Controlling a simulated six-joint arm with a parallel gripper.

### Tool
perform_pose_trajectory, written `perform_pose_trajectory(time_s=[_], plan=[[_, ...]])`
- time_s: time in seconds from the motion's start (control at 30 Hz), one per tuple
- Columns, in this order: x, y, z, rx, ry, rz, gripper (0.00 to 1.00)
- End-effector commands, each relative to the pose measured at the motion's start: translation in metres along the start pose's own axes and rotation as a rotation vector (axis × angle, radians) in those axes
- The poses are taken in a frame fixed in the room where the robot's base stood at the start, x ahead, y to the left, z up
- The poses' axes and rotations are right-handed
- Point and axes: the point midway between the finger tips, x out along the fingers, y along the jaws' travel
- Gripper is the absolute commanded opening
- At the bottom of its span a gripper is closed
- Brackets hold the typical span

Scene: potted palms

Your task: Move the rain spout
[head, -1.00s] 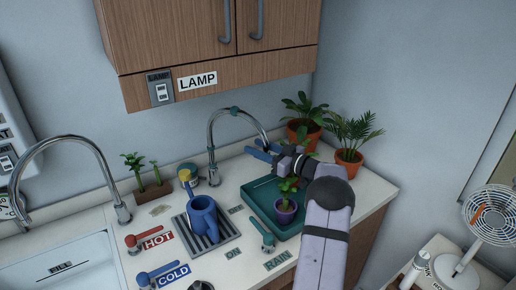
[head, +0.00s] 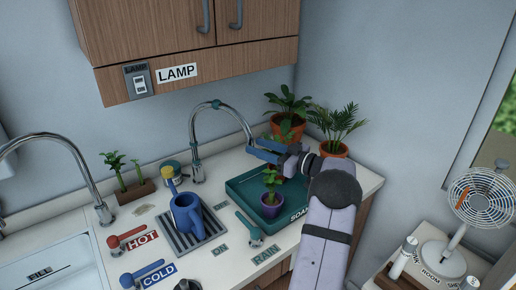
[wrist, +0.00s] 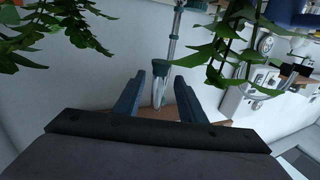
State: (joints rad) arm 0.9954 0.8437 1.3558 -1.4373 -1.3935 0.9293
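The rain spout (head: 216,106) is a chrome gooseneck tap with teal bands, standing behind the teal tray, and its arch comes down to the right. My gripper (head: 256,150) is at the spout's free end, with its blue fingers spread. In the wrist view the metal spout end (wrist: 159,88) shows between the two fingers of my gripper (wrist: 159,82), with a gap on each side. The fingers look open and not closed on it. How deep the spout lies between them is hard to tell.
A teal tray (head: 240,190) holds a purple-potted plant (head: 270,198) below my gripper. Potted palms (head: 334,150) stand close behind it at the back right. A blue watering can (head: 187,214) stands on a drain grate. The rain lever (head: 249,229) is in front.

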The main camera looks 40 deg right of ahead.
Motion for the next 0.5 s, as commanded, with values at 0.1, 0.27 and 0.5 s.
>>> perform_pose_trajectory(time_s=[0.1,0.27,0.5], plan=[[-0.001,0.001,0.0,0.0,0.0,0.002,0.2],[-0.016,0.011,-0.009,-0.01,0.002,0.033,0.0],[-0.08,0.029,-0.062,-0.05,0.008,0.151,0.0]])
